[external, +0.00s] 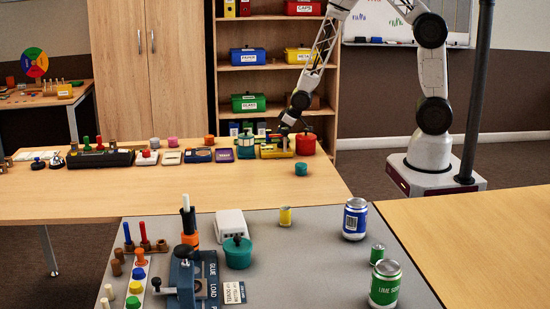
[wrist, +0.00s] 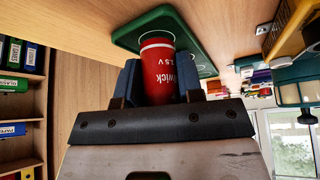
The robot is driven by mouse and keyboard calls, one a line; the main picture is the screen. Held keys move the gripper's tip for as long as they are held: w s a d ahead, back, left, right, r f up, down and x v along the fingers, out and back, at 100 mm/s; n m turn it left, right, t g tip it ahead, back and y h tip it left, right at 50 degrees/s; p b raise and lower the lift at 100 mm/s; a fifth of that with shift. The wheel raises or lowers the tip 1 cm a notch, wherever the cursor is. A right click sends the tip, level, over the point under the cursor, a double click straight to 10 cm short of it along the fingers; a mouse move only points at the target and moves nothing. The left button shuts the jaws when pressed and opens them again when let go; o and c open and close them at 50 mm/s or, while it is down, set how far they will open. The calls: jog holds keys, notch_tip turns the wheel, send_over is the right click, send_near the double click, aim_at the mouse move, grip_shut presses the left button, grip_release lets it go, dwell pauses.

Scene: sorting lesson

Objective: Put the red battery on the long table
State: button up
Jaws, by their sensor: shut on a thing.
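In the external view my gripper (external: 284,131) is low at the far right part of the wooden table (external: 110,205), among small objects. I cannot make out the battery there.
Near my gripper stand a red pot (external: 306,144), a teal pot (external: 246,146) and a small teal cylinder (external: 301,169). Boxes and devices line the table's back edge. The table's front half is clear. A grey table (external: 300,260) with cans and a blue press (external: 183,280) is nearer.

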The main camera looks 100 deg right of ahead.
jog(key=shift+f, duration=0.25)
jog(key=o, duration=1.1)
jog(key=shift+o, duration=0.2)
jog(key=shift+r, duration=0.1)
jog(key=v, duration=0.7)
jog(key=shift+s+r, duration=0.2)
jog(key=shift+r, duration=0.05)
jog(key=shift+a+r, duration=0.1)
jog(key=shift+a, duration=0.05)
